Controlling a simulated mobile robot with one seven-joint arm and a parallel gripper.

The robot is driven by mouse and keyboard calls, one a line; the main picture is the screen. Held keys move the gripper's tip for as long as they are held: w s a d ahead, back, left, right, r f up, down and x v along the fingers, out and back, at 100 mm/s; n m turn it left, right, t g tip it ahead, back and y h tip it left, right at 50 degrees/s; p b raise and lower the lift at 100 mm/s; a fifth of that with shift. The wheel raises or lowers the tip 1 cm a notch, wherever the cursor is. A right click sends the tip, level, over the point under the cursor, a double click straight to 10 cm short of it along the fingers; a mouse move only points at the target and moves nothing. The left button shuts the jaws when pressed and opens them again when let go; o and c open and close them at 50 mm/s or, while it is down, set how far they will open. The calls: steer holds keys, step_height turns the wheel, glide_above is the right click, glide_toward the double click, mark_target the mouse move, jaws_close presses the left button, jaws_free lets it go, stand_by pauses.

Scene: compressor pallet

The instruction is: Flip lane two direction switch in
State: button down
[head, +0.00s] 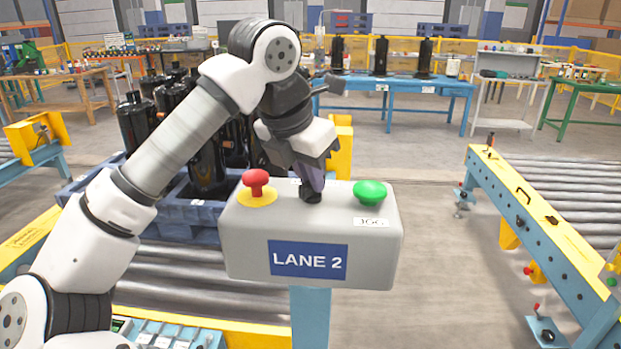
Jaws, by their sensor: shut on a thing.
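The lane two control box (350,225) is a grey box with a blue "LANE 2" label (308,260), in the middle of the head view. On its top stand a red mushroom button (256,182) on a yellow ring at the left, a black switch knob (312,195) in the middle and a green button (370,191) at the right. My gripper (312,184) points down from above, its fingertips at the black knob and shut on it. The fingers hide the knob's upper part, so its turn position cannot be told.
A pallet (190,215) with several black compressors (208,165) stands behind the box on the roller conveyor (180,290). Another conveyor with a yellow and blue frame (530,225) runs at the right. The floor between is clear.

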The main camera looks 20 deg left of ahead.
steer(key=shift+m+h, duration=0.4)
steer(key=shift+m, duration=0.8)
steer(key=c, duration=1.5)
jaws_free()
steer(key=shift+o, duration=0.2)
steer(key=shift+a+r, duration=0.1)
steer(key=b+v, duration=0.1)
steer(key=v, duration=1.2)
steer(key=shift+r, duration=0.35)
